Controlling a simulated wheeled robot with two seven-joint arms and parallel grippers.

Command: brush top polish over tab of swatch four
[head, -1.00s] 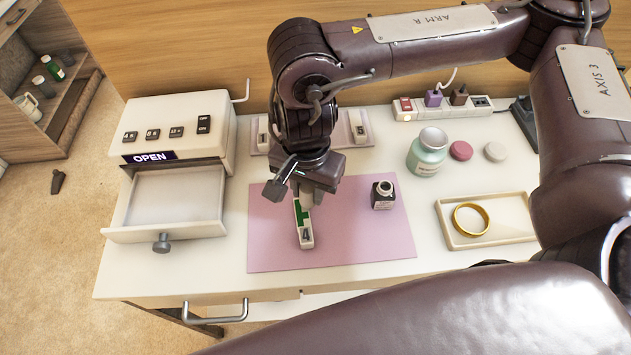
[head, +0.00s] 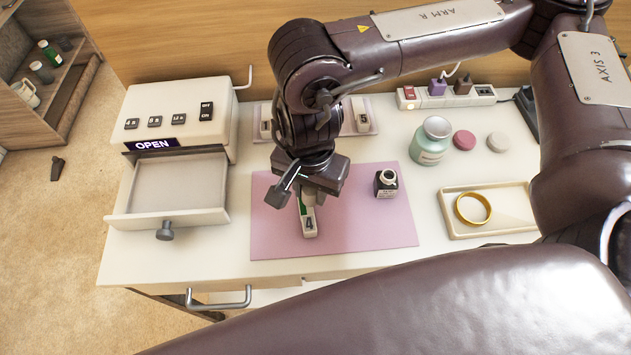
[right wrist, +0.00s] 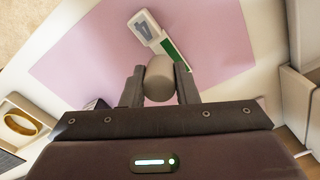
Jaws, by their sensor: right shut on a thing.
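Swatch four (head: 309,225) is a white strip marked 4 with a green painted part, lying on the pink mat (head: 365,228). In the right wrist view swatch four (right wrist: 146,28) lies just beyond my fingers. My right gripper (head: 309,194) is over its far end and hides much of the green. In the right wrist view the right gripper (right wrist: 160,82) is shut on a pale rounded brush cap (right wrist: 159,77). The bristles are hidden, so I cannot tell whether they touch the swatch. The small dark polish bottle (head: 386,184) stands uncapped on the mat. My left gripper is not in view.
A holder with other swatches (head: 361,116) is behind my right arm. An open drawer (head: 172,218) juts out at left. A tray with a gold ring (head: 473,209), a pale green jar (head: 430,141) and a power strip (head: 447,96) are at right.

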